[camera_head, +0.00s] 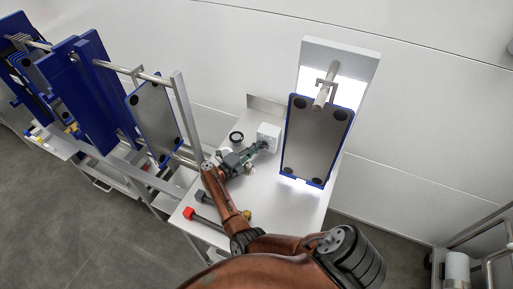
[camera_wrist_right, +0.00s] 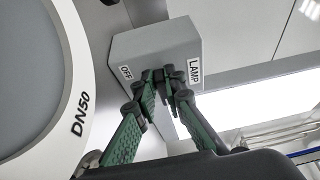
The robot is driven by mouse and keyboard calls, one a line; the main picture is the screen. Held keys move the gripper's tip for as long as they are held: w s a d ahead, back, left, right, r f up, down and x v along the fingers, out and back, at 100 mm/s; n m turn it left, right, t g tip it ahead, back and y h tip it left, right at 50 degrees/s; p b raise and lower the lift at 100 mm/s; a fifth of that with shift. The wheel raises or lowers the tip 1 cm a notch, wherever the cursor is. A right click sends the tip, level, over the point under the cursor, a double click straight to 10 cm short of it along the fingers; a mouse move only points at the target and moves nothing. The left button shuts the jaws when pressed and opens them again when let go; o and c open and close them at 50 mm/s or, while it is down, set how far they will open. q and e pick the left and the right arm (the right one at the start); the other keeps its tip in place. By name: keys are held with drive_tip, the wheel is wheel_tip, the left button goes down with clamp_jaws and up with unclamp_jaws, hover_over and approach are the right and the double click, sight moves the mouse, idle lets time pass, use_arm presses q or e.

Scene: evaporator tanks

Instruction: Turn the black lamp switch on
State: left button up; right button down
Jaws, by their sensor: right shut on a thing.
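The lamp switch box is a light grey box (camera_head: 268,131) on the white table, left of the hanging blue-edged plate. In the right wrist view the box (camera_wrist_right: 150,45) carries an "OFF" label and a "LAMP" label. My right gripper (camera_head: 263,146) is at the front of the box. In the wrist view its green fingers (camera_wrist_right: 166,76) are drawn close together on the black lamp switch, between the two labels. The switch is mostly hidden by the dark fingertips, so its exact position is unclear. My left gripper is not in view.
A blue-edged grey plate (camera_head: 312,140) hangs just right of the box. A black-and-white ring part (camera_head: 236,137) stands left of it. A red-ended tool (camera_head: 203,219) lies on the white table (camera_head: 297,207). More blue plates (camera_head: 97,88) hang at the left.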

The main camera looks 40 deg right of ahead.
drive_tip(key=c, duration=2)
unclamp_jaws()
drive_tip(key=shift+w, duration=0.1)
wheel_tip(320, 180, up, 10)
drive_tip(key=shift+r, duration=0.1)
